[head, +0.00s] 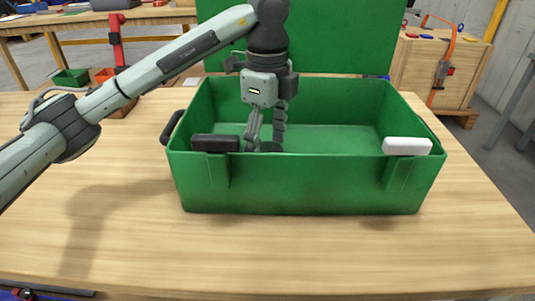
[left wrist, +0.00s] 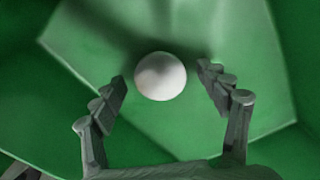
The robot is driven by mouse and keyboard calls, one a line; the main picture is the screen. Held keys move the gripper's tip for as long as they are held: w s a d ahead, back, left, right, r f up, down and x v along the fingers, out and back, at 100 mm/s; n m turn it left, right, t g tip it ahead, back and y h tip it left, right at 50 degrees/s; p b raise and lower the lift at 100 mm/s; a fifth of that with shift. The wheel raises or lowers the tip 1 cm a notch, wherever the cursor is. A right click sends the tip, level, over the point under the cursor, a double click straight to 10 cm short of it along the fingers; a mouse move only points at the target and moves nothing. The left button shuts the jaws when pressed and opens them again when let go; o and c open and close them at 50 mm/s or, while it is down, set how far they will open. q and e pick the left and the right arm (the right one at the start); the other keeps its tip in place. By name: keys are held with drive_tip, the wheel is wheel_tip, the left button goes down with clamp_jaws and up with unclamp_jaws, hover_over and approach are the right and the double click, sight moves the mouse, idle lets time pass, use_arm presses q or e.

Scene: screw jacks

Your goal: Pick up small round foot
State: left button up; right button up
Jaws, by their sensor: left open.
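The small round foot (left wrist: 160,76) is a pale white-grey disc in the left wrist view, lying on the green floor of the box. My left gripper (left wrist: 163,80) is open, with one finger on each side of the foot and a gap on both sides. In the head view my left gripper (head: 263,140) points down into the green box (head: 305,186). The foot is not clearly visible there, hidden by the front wall or the fingers. My right gripper is in neither view.
The box stands on a wooden table (head: 100,235), its lid (head: 300,38) raised at the back. The box walls surround my gripper. The table in front is clear.

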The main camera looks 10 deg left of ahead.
use_arm(q)
drive_tip(key=shift+f, duration=0.55)
drive_tip(key=c, duration=1.4)
drive_tip(key=shift+r, duration=0.15)
